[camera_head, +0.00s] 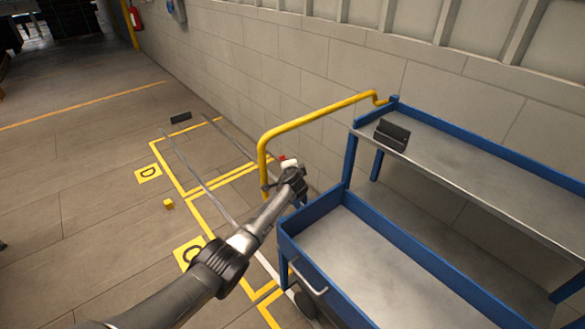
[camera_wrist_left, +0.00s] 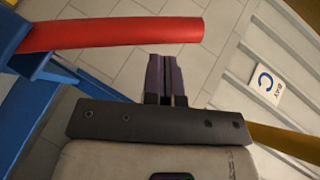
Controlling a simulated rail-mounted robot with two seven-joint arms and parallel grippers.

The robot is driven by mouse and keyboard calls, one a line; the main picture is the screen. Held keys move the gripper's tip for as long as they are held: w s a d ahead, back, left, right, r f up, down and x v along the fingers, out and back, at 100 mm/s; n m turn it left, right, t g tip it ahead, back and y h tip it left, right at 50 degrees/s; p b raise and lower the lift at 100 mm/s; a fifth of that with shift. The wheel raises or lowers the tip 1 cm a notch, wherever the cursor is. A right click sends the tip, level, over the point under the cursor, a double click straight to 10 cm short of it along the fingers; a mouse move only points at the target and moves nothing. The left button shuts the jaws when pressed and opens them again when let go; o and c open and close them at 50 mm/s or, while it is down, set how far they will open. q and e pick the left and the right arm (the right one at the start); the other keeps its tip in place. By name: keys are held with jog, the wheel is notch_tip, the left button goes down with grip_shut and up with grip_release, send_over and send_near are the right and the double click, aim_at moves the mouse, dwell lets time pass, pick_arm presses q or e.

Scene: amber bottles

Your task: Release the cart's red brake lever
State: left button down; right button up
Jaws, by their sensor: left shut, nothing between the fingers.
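In the head view only a small red spot shows beside my left gripper (camera_head: 288,166). In the left wrist view the left gripper's fingers (camera_wrist_left: 167,75) are shut and empty, just below the lever's free end in the picture. I cannot tell if they touch it. My right gripper is not in view.
A dark block (camera_head: 392,134) sits on the cart's upper shelf. A block wall (camera_head: 270,70) runs behind the cart. The floor at left is mostly clear.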

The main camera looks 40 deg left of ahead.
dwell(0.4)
pick_arm(q)
jog(key=s+d+r+p, duration=0.6)
jog(key=d+r+p, duration=0.1)
jog(key=d, duration=0.2)
jog(key=shift+r, duration=0.2)
dwell(0.8)
